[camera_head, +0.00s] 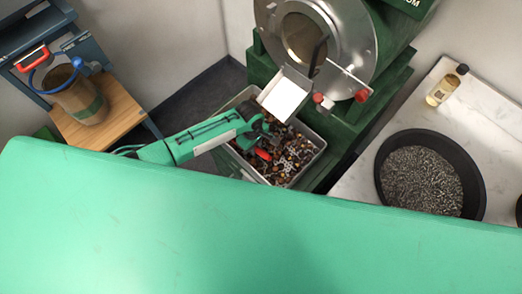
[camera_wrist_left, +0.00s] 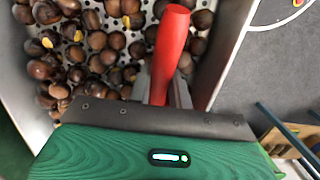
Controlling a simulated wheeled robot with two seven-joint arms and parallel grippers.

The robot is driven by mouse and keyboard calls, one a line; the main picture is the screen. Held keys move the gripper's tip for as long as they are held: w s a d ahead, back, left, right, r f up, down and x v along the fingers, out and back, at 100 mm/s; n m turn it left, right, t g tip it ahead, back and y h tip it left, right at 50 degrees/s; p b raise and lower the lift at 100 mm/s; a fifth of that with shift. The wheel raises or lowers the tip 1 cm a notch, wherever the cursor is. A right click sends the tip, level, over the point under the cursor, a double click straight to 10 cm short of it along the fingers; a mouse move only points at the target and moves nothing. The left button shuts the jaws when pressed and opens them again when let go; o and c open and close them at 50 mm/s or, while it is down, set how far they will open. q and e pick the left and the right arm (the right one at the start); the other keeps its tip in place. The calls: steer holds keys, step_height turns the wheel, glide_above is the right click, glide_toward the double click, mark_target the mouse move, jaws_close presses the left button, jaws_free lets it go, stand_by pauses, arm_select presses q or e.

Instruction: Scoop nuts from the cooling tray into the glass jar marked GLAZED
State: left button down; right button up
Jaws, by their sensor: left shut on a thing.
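The cooling tray (camera_head: 308,163) is a grey bin with a perforated floor, holding many brown nuts. The nuts (camera_wrist_left: 105,42) show close up in the left wrist view, some with yellow patches. My left gripper (camera_head: 260,137) is over the tray and shut on a red handle (camera_wrist_left: 166,52). The red handle also shows in the head view (camera_head: 263,154). The scoop's pan cannot be made out. I see no jar with a readable GLAZED mark. My right gripper is out of view.
A green machine with a round steel front (camera_head: 330,40) and a pale chute (camera_head: 284,96) stands behind the tray. A black pan (camera_head: 382,180) of dark pieces and a small bottle (camera_head: 442,90) are at right. A tan container (camera_head: 80,98) sits on a wooden shelf at left.

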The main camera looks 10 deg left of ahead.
arm_select(q)
steer(key=shift+w+a+f, duration=0.15)
steer(key=shift+w+a, duration=0.35)
steer(key=shift+a, duration=0.25)
steer(key=shift+r+t+y+p, duration=0.4)
steer(key=shift+r+y+p, duration=0.2)
steer(key=shift+p, duration=0.65)
steer(key=shift+r+p, duration=0.1)
steer(key=shift+p, duration=0.3)
steer(key=r+p, duration=0.1)
steer(key=r+y+p, duration=0.1)
steer(key=d+r+p, duration=0.1)
steer(key=p, duration=0.1)
steer(key=shift+s+t, duration=0.35)
steer(key=shift+t, duration=0.05)
steer(key=shift+s+d+r+y+p, duration=0.2)
steer(key=shift+d+r+y+p, duration=0.1)
steer(key=shift+r+p, duration=0.5)
steer(key=shift+s+d+r+y+p, duration=0.25)
steer(key=shift+r+p, duration=0.3)
steer(key=shift+p, duration=0.4)
steer(key=shift+w, duration=0.15)
